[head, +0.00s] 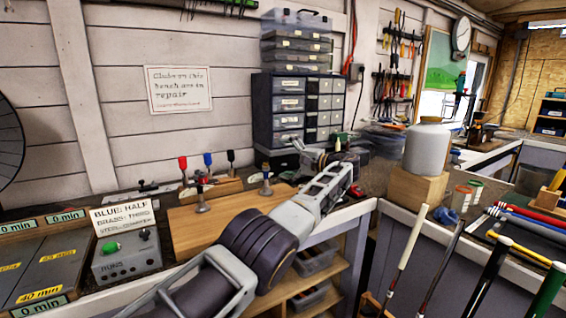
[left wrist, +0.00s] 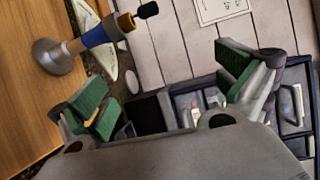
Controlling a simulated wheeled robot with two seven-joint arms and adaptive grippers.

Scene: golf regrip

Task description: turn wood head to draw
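My left gripper (head: 322,155) is over the back of the bench near the drawer cabinet. In the left wrist view its green-padded fingers are wide apart, with nothing between them (left wrist: 165,88). A grey metal stand (left wrist: 55,57) holds a blue sleeve (left wrist: 92,37) with a yellow band and black tip, outside the fingers. In the head view, two small metal stands (head: 202,196) (head: 265,184) are on the wooden board (head: 225,220). I cannot clearly make out a wood head. My right gripper is not in view.
A rack (head: 212,190) of red, blue and black-handled tools stands behind the board. A grey box with a green button (head: 125,258) is at left. A drawer cabinet (head: 290,105) stands behind my gripper. A white canister (head: 427,150) and several clubs (head: 405,250) are at right.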

